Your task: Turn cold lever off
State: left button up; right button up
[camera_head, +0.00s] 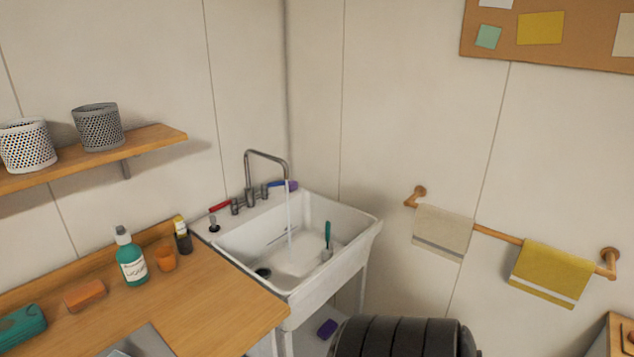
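A white sink (368,230) stands in the corner, with a grey metal faucet (250,180) at its back left rim. A thin stream of water (289,225) falls from the spout into the basin. The blue lever (275,184), on the cold side, is to the right of the faucet's base. The red lever (219,206) is to the left of it and points left. Neither of my grippers is in view.
A wooden counter (215,305) left of the sink holds a green bottle (131,262), an orange cup (166,259) and a dark tube (183,240). A green-handled brush (327,237) stands in the basin. A towel rail (498,236) is on the right wall.

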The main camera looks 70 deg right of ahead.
aim_at(264, 185)
jog(key=l+z, duration=0.15)
jog(key=z, duration=1.75)
